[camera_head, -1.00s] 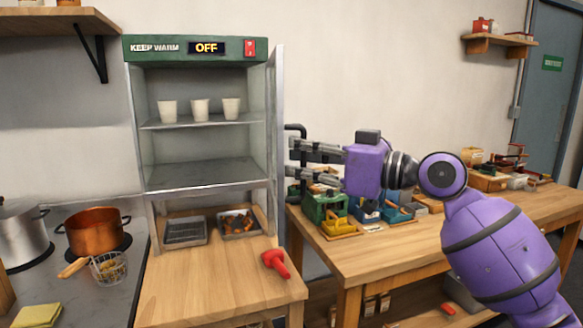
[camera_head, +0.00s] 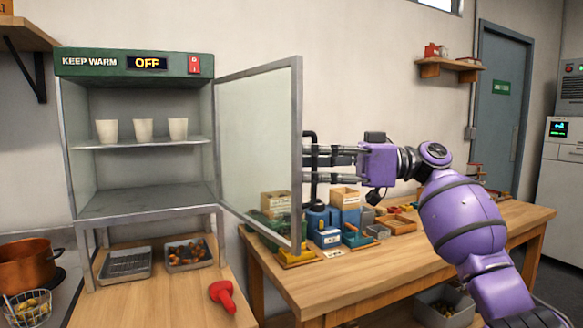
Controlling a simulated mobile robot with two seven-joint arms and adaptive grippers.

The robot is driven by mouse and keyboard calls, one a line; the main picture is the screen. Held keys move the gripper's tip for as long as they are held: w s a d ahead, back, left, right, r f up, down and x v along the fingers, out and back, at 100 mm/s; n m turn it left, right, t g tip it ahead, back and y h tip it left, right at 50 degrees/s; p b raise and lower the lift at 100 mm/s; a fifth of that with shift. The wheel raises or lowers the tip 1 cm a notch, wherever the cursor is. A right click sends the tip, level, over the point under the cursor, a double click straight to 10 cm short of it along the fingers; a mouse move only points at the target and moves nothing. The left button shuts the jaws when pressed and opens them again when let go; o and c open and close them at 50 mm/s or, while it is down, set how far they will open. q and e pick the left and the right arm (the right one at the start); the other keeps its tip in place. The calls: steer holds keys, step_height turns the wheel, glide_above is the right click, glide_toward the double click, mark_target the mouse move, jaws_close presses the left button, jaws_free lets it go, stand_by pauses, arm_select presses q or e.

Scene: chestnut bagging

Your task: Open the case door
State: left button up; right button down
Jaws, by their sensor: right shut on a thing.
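The warming case (camera_head: 140,201) has a green top with "KEEP WARM", an "OFF" display and a red switch. Its glass door (camera_head: 262,140) in a grey metal frame is swung out to the right, so the front is partly open. A dark bar handle (camera_head: 310,187) stands at the door's free edge. My right gripper (camera_head: 311,161) reaches in from the right and is shut on the handle; the exact finger contact is small in the picture. My left gripper is not in view.
Several white cups (camera_head: 143,130) stand on the case's shelf. Below are a wire tray (camera_head: 125,263) and a tray of chestnuts (camera_head: 189,253). A red tool (camera_head: 222,295) lies on the front table. A workbench (camera_head: 390,270) with boxes and tools stands under the door and my right arm.

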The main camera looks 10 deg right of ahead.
steer(key=shift+w+d+f, duration=0.1)
steer(key=shift+d+f, duration=0.1)
steer(key=shift+f, duration=0.05)
steer(key=c, duration=2.3)
jaws_free()
steer(key=o, duration=0.5)
steer(key=shift+d+r, duration=0.1)
steer(key=shift+d, duration=0.15)
steer(key=shift+c, duration=0.2)
steer(key=shift+r, duration=0.1)
steer(key=shift+a, duration=0.15)
steer(key=s+d, duration=0.1)
steer(key=d, duration=1.1)
steer(key=shift+s, duration=0.25)
